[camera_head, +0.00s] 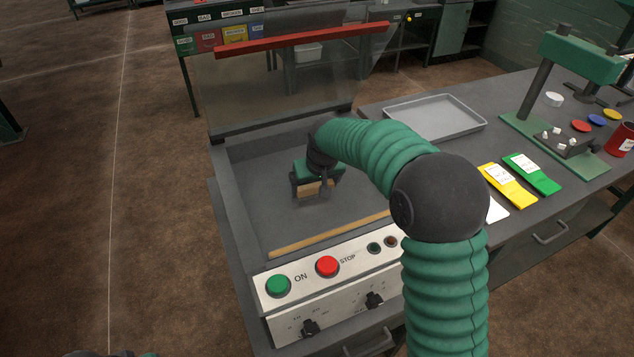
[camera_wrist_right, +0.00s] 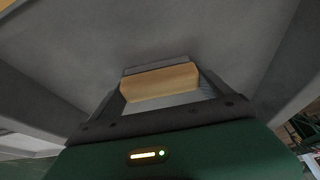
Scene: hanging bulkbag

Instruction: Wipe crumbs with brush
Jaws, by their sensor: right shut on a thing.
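My right gripper (camera_head: 312,194) is inside the open grey chamber of the machine (camera_head: 238,205), over its floor. It is shut on a brush with a wooden block (camera_head: 316,187). In the right wrist view the brush's wooden block (camera_wrist_right: 160,82) sits between the fingers, with a dark strip along its far side. The bristles are mostly hidden, and I cannot tell whether they touch the floor. I cannot make out crumbs on the chamber floor (camera_head: 262,172). My left gripper is not clearly in view; only a small bit of my own body shows at the bottom left edge.
A clear lid with a red bar (camera_head: 305,40) stands raised behind the chamber. A wooden strip (camera_head: 330,235) runs along the chamber's front. The front panel has a green button (camera_head: 278,286) and a red button (camera_head: 327,266). A grey tray (camera_head: 435,117) and a green press (camera_head: 580,58) stand right.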

